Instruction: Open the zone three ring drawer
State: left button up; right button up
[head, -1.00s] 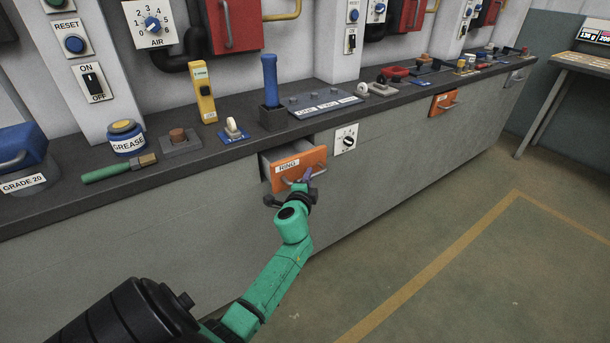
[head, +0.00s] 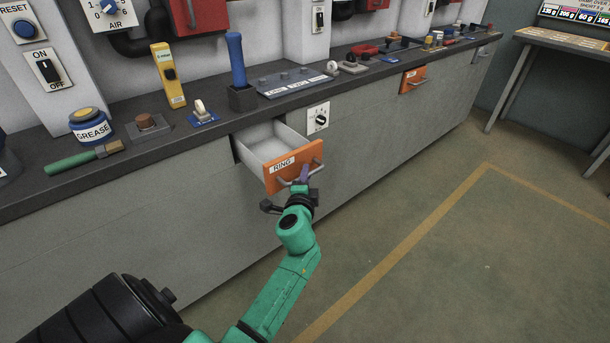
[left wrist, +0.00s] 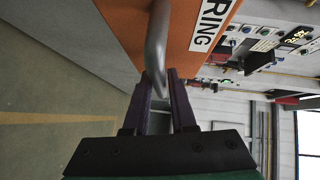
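The orange-fronted drawer (head: 296,167) labelled RING stands pulled out of the grey cabinet, and its pale inside (head: 270,142) shows and looks empty. It also shows in the left wrist view (left wrist: 190,50), with its grey bar handle (left wrist: 157,45) reaching between my fingers. My left gripper (head: 304,178) is at the handle, its purple fingers on either side of the bar; in the left wrist view the gripper (left wrist: 165,90) appears closed around the handle's end. My right gripper is not in view.
A dark worktop (head: 215,135) above the drawer carries a grease tin (head: 90,125), a green-handled brush (head: 75,160) and a blue-handled tool (head: 236,60). Another orange drawer (head: 413,78) is farther right. The floor (head: 450,260) in front is clear.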

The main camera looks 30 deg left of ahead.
pick_arm(q)
jog(key=shift+o, duration=0.9)
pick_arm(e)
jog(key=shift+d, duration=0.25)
pick_arm(q)
jog(key=shift+s+d, duration=0.1)
jog(key=shift+s, duration=0.05)
jog(key=b+v, duration=0.1)
jog(key=v, duration=1.3)
jog(key=shift+b, duration=0.35)
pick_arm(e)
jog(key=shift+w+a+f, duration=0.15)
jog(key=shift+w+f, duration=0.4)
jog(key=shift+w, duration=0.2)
pick_arm(q)
jog(key=shift+s, duration=0.1)
